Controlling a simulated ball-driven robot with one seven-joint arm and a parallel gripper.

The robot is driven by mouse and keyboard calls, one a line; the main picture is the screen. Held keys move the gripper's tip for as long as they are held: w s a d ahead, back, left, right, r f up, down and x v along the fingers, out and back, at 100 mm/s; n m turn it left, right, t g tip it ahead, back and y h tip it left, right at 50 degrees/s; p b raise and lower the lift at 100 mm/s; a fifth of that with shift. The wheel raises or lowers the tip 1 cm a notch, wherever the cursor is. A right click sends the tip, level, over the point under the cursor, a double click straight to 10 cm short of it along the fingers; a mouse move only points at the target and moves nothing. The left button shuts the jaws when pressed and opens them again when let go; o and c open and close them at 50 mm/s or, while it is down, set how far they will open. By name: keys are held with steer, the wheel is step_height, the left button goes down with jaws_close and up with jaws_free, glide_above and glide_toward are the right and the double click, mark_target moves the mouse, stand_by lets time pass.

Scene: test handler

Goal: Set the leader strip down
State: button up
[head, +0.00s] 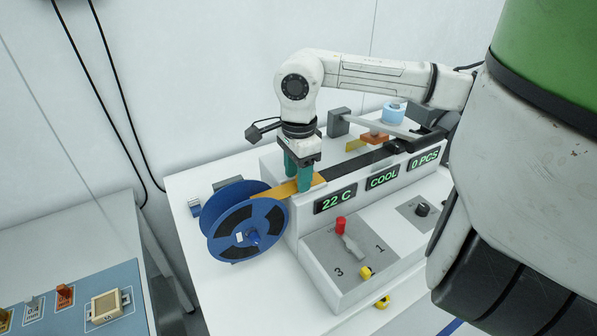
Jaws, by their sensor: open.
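The leader strip looks like the flat orange-yellow strip (275,192) that runs from the blue reel (245,222) onto the left end of the white machine's top. My gripper (298,185) points down over this strip at the machine's left end. Its teal fingers are open, one on the far side and one on the near side of the strip. The fingers hide part of the strip, and I cannot tell whether they touch it. A dark track (358,160) continues to the right along the machine's top.
The machine front carries displays reading 22 C (336,199), COOL and 0 PCS. Below are a red knob (341,225), a selector lever and yellow buttons. A grey block (339,122) and a blue roll (392,112) stand behind the track. A blue mat (75,305) with parts lies lower left.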

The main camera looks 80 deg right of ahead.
steer(key=shift+s+a+f, duration=0.1)
steer(key=shift+a+f, duration=0.05)
steer(key=shift+f, duration=0.5)
steer(key=shift+r+p, duration=0.8)
steer(key=shift+r, duration=1.55)
steer(key=o, duration=0.6)
steer(key=shift+c, duration=0.2)
step_height(320, 180, up, 11)
steer(key=b, duration=0.2)
steer(key=shift+f, duration=0.1)
